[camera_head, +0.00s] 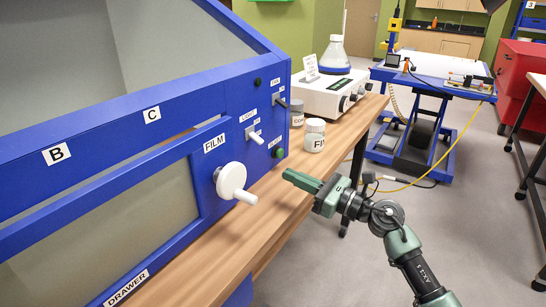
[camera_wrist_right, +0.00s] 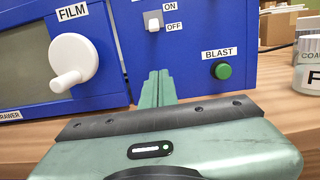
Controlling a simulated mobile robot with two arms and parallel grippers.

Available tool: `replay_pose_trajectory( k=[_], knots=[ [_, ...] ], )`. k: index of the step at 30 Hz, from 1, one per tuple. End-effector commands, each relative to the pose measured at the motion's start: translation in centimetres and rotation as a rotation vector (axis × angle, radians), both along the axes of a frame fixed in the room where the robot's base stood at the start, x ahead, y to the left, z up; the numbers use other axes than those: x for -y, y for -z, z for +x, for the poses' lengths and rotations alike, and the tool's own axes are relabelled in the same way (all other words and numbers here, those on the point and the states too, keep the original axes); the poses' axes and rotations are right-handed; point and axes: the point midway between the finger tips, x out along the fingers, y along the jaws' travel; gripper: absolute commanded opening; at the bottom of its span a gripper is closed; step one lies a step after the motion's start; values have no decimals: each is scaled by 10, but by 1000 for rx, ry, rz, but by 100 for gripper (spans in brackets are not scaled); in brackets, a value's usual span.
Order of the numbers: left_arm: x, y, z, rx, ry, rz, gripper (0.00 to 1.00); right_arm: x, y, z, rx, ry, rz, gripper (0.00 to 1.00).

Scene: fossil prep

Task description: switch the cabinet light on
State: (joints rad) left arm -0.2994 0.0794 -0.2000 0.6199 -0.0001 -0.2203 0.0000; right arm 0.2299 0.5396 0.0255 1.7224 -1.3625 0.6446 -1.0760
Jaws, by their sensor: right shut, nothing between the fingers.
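The blue cabinet (camera_head: 105,140) fills the left of the head view. Its light switch is a small white lever (camera_head: 256,136) beside the FILM knob. In the wrist view the white switch (camera_wrist_right: 153,21) sits between ON above and OFF below; its lever seems to tilt down, but it is too small to be sure. My right gripper (camera_head: 287,175) is shut and empty, in front of the cabinet's right end and apart from it. In the wrist view its green fingertips (camera_wrist_right: 157,76) point at the panel below the switch. My left gripper is not in view.
The white FILM knob (camera_head: 231,182) juts out left of the switch. A green BLAST button (camera_wrist_right: 222,70) is right of it. Jars (camera_head: 314,135) and a white instrument with a flask (camera_head: 330,92) stand farther along the wooden bench (camera_head: 195,262).

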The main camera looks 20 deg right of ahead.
Motion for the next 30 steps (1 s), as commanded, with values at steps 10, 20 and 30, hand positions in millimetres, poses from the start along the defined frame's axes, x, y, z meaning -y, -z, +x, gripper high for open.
replay_pose_trajectory(
  k=[10, 20, 30],
  knots=[
    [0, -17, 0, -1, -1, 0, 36, -35, -10, 45, 1, -2, 7, 0],
    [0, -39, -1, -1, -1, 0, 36, -55, -33, 71, 1, 2, 1, 0],
    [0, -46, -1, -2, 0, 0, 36, -50, -46, 63, -1, 1, 3, 0]
  ],
)
